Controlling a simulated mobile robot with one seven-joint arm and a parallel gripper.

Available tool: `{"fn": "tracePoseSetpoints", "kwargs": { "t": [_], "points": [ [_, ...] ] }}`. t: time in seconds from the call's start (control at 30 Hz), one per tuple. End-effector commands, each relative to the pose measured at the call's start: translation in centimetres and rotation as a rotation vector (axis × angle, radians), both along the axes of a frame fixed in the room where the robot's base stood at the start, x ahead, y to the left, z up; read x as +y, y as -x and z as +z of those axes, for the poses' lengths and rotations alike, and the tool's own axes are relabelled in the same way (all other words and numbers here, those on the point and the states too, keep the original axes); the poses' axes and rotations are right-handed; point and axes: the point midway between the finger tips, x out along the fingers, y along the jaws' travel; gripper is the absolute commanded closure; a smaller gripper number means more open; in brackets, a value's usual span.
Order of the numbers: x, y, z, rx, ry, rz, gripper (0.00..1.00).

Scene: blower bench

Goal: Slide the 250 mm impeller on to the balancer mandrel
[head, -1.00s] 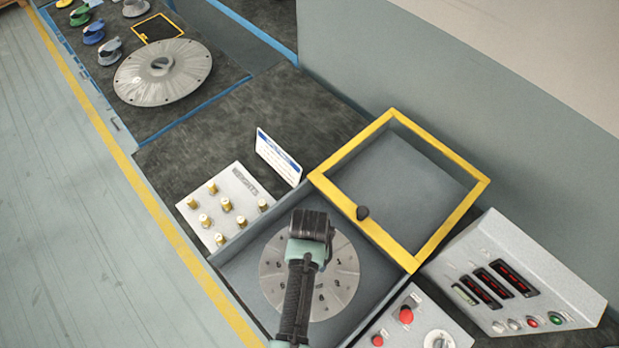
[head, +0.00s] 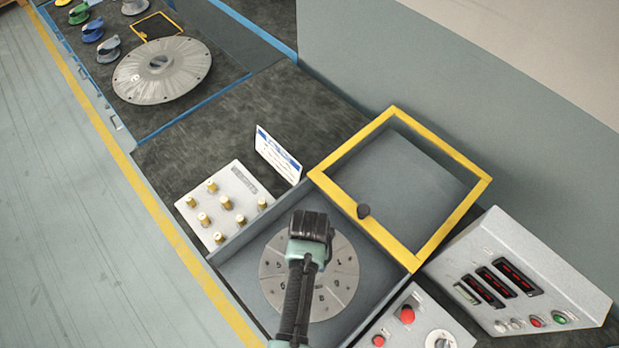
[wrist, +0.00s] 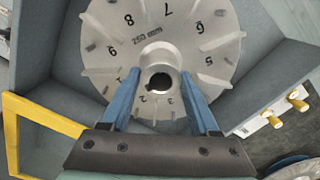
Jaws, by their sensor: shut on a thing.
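The 250 mm impeller (head: 342,285) is a grey disc with numbers round its face, lying inside the grey balancer well. The wrist view shows its "250 mm" marking on the disc (wrist: 205,60) and its raised hub (wrist: 160,58) with a dark, notched bore. My gripper (wrist: 160,76) has its blue fingers shut on the hub, one on each side. In the head view my gripper (head: 312,228) hides the hub and the disc's middle. The mandrel does not show; I cannot tell whether the impeller is around it.
The yellow-framed lid (head: 478,195) stands open behind the well. A weights block (head: 228,180) with several brass pegs is at left, beside a small sign (head: 278,155). Control panels (head: 520,285) stand at right. A larger disc (head: 162,70) lies on the far bench.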

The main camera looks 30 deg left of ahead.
Motion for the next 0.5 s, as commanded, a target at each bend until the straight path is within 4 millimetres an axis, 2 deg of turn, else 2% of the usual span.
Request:
{"fn": "tracePoseSetpoints", "kwargs": {
  "t": [0.5],
  "points": [
    [0.0,-0.1,-1.2,-0.003,-0.001,0.000,0.96]
  ]
}}
